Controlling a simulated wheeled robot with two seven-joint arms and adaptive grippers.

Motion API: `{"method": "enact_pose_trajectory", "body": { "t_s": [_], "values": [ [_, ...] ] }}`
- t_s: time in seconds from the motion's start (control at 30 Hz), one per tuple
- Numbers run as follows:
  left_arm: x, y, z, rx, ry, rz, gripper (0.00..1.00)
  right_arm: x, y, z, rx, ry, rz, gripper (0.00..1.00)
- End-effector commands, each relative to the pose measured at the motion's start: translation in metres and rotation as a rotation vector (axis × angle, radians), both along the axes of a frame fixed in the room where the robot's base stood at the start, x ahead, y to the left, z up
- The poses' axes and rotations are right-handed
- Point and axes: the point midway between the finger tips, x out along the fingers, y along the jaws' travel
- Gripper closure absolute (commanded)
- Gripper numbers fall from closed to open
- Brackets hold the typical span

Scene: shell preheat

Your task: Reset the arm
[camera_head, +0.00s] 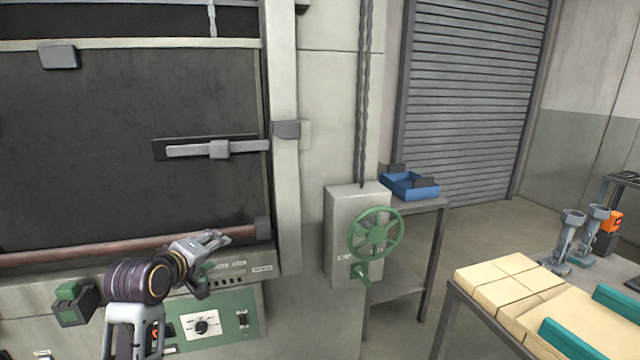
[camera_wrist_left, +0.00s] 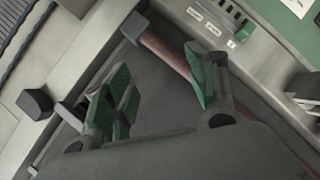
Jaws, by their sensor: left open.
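My left arm comes in from the lower left in the head view. Its gripper (camera_head: 220,239) is in front of the dark furnace door (camera_head: 90,140), near the right part of the reddish horizontal bar (camera_head: 60,254). In the left wrist view the gripper (camera_wrist_left: 165,95) is open, with green-padded fingers spread apart and nothing between them. The reddish bar (camera_wrist_left: 165,55) passes behind the fingers there. I cannot tell whether the gripper touches the bar. My right gripper is not in view.
A control panel (camera_head: 225,320) with a dial lies below my left arm. A green handwheel (camera_head: 375,234) is on a grey box to the right. A blue tray (camera_head: 410,187) sits on a side table. A table with tan blocks (camera_head: 505,285) stands at lower right.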

Motion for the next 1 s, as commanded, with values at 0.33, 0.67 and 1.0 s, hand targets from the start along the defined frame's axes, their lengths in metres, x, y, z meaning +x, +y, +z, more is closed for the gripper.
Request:
{"method": "enact_pose_trajectory", "body": {
  "t_s": [0.33, 0.67, 1.0],
  "values": [
    [-0.043, -0.010, -0.091, 0.235, 0.169, -0.113, 0.43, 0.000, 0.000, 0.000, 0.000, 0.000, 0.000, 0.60],
    [-0.096, -0.020, -0.166, 0.436, 0.324, -0.259, 0.43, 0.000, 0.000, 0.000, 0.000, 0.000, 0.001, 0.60],
    [-0.162, -0.029, -0.232, 0.616, 0.472, -0.447, 0.43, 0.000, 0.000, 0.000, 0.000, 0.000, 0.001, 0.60]
  ]
}}
